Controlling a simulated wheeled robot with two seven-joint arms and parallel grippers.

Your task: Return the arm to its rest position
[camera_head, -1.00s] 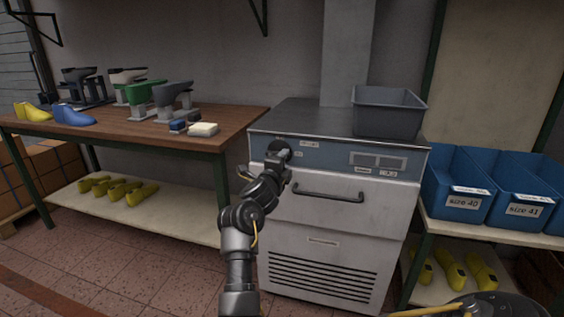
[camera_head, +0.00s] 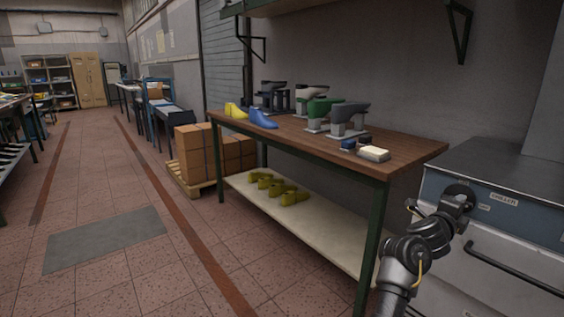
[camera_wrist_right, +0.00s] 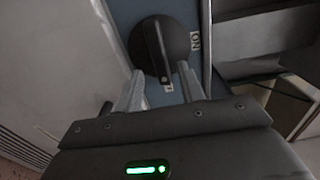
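My right arm reaches up to the chiller (camera_head: 500,285) at the right of the head view. Its gripper (camera_head: 446,203) is at the round dark knob (camera_head: 461,190) on the blue-grey front panel. In the right wrist view the knob (camera_wrist_right: 160,48) has a raised bar across its face and an ON label to its right. The two fingers of my right gripper (camera_wrist_right: 160,82) are spread apart just short of the bar, with nothing between them. My left arm and gripper are not in view.
A wooden workbench (camera_head: 405,150) with shoe lasts (camera_head: 262,119), stands and a pale block (camera_head: 373,153) stands left of the chiller. Several yellow lasts lie on its lower shelf (camera_head: 265,210). Boxes (camera_head: 195,150) sit on a pallet beyond. The tiled floor (camera_head: 120,280) at left is open.

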